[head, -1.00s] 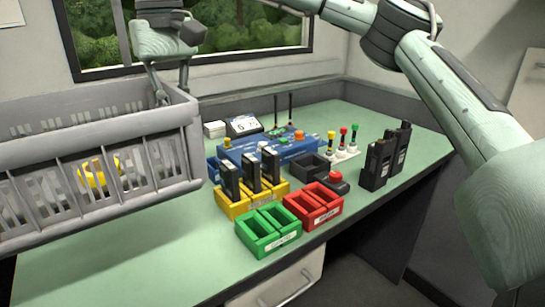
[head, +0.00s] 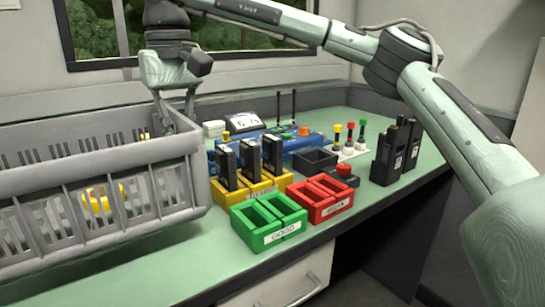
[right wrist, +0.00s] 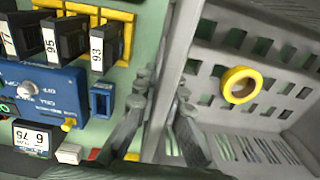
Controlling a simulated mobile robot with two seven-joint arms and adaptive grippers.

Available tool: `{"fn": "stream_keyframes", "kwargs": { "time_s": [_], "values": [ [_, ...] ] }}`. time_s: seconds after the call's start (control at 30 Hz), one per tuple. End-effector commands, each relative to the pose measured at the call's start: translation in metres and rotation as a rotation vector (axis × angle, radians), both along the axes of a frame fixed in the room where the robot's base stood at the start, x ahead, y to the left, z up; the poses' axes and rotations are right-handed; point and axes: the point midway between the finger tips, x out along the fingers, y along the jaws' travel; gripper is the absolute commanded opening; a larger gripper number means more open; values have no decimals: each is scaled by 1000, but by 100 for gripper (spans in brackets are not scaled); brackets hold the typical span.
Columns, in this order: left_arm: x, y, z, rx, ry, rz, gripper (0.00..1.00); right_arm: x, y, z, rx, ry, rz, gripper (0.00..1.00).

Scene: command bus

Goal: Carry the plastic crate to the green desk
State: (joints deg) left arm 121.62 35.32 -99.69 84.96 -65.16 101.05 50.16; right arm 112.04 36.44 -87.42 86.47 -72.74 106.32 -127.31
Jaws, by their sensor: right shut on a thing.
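The grey plastic crate (head: 95,165) is at the left of the head view, over the left part of the green desk (head: 150,277). Its left end is cut off by the frame. My right gripper (head: 176,122) is shut on the crate's right-hand wall near the far corner, with its fingers pointing down. In the right wrist view, the gripper (right wrist: 160,88) has one finger on each side of the crate's rim (right wrist: 178,45). A yellow roll (right wrist: 240,85) lies inside the crate. I cannot tell whether the crate touches the desk. My left gripper is out of view.
Right of the crate stand yellow holders with black radios (head: 250,160), a green tray (head: 268,218), a red tray (head: 320,198) and a blue box (head: 300,148). Black radios (head: 398,150) stand farther right. Bare desktop shows in front of the crate and green tray.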

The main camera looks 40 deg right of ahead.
Motion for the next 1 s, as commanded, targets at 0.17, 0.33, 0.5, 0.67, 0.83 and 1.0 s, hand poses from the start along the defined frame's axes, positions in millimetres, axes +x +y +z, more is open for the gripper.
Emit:
{"fn": "stream_keyframes", "kwargs": {
  "time_s": [0.17,0.33,0.5,0.67,0.83,1.0],
  "values": [
    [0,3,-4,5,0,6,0,1,-4,-5,-8,1,-8,0],
    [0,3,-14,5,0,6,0,1,-4,-15,-8,1,-8,0],
    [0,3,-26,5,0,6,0,1,-4,-27,-8,1,-8,0],
    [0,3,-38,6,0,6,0,1,-4,-39,-8,1,-8,0],
    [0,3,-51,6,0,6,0,1,-4,-52,-8,1,-8,0],
    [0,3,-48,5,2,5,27,0,-3,-49,-7,3,-6,28]
  ]
}}
